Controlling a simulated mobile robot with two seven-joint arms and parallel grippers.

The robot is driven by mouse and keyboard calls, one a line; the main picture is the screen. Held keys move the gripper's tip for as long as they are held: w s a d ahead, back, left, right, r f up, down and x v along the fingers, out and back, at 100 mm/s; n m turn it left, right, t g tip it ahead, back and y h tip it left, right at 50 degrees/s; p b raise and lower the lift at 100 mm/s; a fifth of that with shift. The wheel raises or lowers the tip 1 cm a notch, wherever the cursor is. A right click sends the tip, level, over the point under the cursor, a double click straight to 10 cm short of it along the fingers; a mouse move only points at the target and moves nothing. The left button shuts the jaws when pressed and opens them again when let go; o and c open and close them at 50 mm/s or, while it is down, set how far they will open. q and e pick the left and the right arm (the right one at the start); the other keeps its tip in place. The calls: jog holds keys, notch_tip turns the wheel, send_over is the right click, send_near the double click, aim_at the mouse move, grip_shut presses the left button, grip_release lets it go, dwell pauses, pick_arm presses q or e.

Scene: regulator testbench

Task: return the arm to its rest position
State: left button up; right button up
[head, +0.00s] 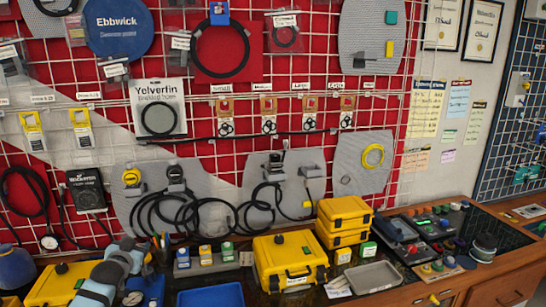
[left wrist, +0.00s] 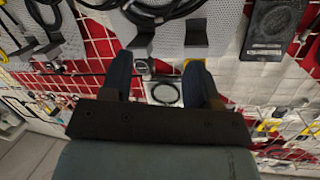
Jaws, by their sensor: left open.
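My left arm comes in at the lower left of the head view, its grey-blue links raised over the bench. My left gripper (head: 130,247) is at the upper end of these links, in front of the pegboard wall. In the left wrist view the left gripper (left wrist: 160,82) has two dark blue fingers spread apart. Nothing is held between them; a bagged black ring on the wall shows through the gap. My right arm and right gripper are not in view.
Yellow cases (head: 290,262) and a grey tray (head: 375,277) stand on the bench. A blue bin (head: 210,296) is right of my left arm. Black hoses (head: 200,215) hang on the wall grid. A small yellow-and-blue block row (head: 206,257) stands near the arm.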

pick_arm(q)
jog(key=s+d+f+g+h+b, duration=0.1)
jog(key=s+d+f+b, duration=0.45)
jog(key=s+f, duration=0.6)
jog(key=s+d+f+g+h+b, duration=0.15)
jog(key=s+d+f+b, duration=0.35)
jog(key=s+f, duration=0.6)
jog(key=s+d+f+g+h+b, duration=0.1)
jog(key=s+d+f+b, duration=0.3)
jog(key=s+d+f, duration=0.5)
jog(key=s+d+f+g+b, duration=0.2)
jog(key=s+f+b, duration=0.2)
jog(key=s+f, duration=0.6)
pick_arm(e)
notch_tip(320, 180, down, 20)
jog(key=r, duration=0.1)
pick_arm(q)
jog(key=s+r+p, duration=0.3)
jog(key=r+p, duration=1.4)
jog(key=shift+a+t+h, duration=0.35)
jog(key=shift+t, duration=0.1)
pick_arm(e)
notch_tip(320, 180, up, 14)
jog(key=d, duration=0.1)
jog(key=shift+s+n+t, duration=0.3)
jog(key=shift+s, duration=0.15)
